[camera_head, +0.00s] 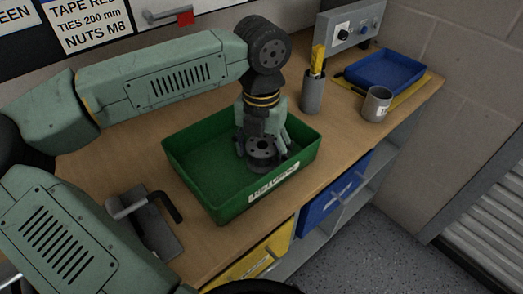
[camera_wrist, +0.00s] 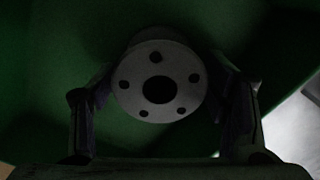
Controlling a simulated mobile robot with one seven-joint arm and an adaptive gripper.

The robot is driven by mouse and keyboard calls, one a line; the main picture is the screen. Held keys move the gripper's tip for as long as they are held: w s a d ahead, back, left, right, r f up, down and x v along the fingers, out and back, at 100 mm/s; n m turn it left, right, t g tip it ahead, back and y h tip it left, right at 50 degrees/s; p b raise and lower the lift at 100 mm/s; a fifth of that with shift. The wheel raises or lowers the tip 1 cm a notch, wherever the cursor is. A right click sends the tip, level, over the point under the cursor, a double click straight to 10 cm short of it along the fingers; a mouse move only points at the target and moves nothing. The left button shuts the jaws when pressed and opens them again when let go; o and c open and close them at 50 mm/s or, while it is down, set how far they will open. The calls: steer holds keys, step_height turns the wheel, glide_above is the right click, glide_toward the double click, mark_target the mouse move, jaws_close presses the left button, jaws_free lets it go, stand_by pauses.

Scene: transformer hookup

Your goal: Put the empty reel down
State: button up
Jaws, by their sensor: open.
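The empty reel (camera_head: 262,150) is a dark grey flanged spool with a centre hole and several small holes around it. It is inside the green bin (camera_head: 190,172), towards its right part. In the wrist view the reel (camera_wrist: 158,97) shows face-on between my fingers, over the green bin floor (camera_wrist: 45,60). My gripper (camera_head: 264,140) reaches down into the bin over the reel. In the wrist view my gripper (camera_wrist: 163,125) is open, with a finger on each side of the reel. I cannot tell whether the fingers touch it.
A grey metal holder (camera_head: 150,215) with a dark hooked handle stands left of the bin. To the right are a grey cylinder with a yellow tool (camera_head: 313,92), a metal cup (camera_head: 377,104) and a blue tray (camera_head: 385,72). A control box (camera_head: 350,28) is behind.

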step_height(320, 180, up, 12)
steer(key=b, duration=0.1)
steer(key=shift+r+b, duration=0.15)
steer(key=shift+b, duration=0.25)
stand_by(0.3)
